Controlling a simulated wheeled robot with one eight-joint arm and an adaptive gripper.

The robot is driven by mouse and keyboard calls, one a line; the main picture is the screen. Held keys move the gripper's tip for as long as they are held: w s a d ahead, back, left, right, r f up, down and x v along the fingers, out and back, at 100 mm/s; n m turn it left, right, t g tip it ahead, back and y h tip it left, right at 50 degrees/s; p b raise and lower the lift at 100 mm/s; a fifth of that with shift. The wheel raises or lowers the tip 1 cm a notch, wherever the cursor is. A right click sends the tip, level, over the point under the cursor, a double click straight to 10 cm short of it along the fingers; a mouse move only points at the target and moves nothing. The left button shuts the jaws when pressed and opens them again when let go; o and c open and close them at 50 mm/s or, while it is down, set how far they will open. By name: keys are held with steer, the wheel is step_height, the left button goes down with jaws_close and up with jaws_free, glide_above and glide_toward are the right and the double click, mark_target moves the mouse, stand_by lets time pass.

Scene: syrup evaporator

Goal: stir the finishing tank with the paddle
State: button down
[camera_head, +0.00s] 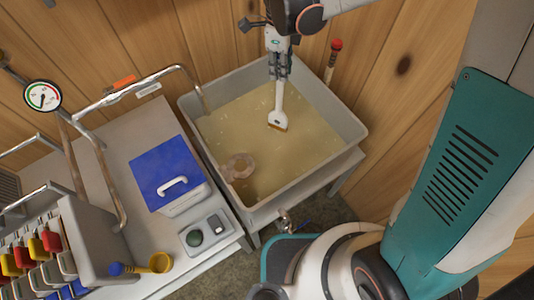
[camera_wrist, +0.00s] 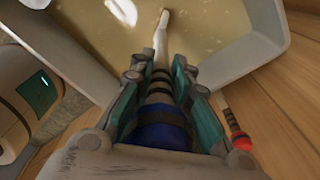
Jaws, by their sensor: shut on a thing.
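The finishing tank (camera_head: 341,115) is a grey rectangular basin of cloudy yellow liquid, by the wooden wall. My gripper (camera_head: 279,70) is above its back rim, shut on the paddle's handle. The paddle (camera_head: 279,110) is pale with a brown lower edge and points down into the tank. I cannot tell how deep its end reaches. In the wrist view the paddle (camera_wrist: 161,38) runs from between my fingers (camera_wrist: 158,88) towards the liquid, with a blue part of its handle near the palm.
A round pale patch (camera_head: 238,166) shows at the liquid's front left. A red-topped stick (camera_head: 333,58) stands at the back right, beyond the rim.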

steer(key=shift+s+r+p, duration=0.1)
steer(key=shift+r+p, duration=3.4)
steer(key=shift+r, duration=2.2)
